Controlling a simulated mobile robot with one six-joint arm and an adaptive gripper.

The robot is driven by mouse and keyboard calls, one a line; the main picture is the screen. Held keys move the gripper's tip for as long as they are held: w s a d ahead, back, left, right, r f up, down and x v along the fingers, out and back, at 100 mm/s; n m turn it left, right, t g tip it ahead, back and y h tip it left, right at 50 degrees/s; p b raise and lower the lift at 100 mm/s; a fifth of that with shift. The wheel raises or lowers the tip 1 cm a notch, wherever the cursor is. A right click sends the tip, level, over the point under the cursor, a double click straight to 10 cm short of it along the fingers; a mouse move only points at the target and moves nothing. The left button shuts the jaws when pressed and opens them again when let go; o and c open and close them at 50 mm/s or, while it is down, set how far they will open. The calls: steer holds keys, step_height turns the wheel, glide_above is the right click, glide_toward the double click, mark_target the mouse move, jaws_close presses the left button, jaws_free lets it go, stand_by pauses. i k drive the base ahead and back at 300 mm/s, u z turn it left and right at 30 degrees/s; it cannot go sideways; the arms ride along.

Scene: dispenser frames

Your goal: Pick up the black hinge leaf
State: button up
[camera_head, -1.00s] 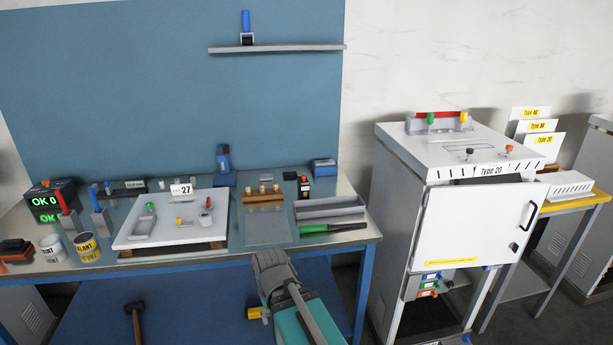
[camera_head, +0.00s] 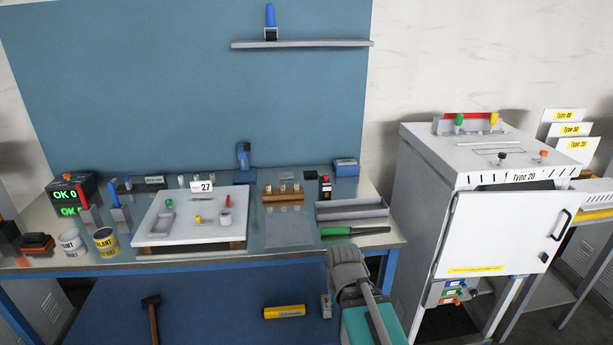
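I cannot make out the black hinge leaf for certain. A dark flat piece with a label plate (camera_head: 150,184) lies at the back left of the workbench (camera_head: 285,254), too small to identify. My grey arm (camera_head: 347,265) rises in front of the bench's front edge, right of centre. No gripper fingers show, so I cannot see whether anything is held.
The bench carries a white board (camera_head: 170,224) with small parts, a grey tray (camera_head: 352,211), a green-handled tool (camera_head: 345,231) and two cans (camera_head: 105,241). A yellow cylinder (camera_head: 284,312) lies below. A white cabinet (camera_head: 500,228), its door ajar, stands right.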

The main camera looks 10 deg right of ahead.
mark_target(313, 174)
steer(key=z, duration=0.1)
steer(key=i, duration=1)
steer(key=u, duration=0.05)
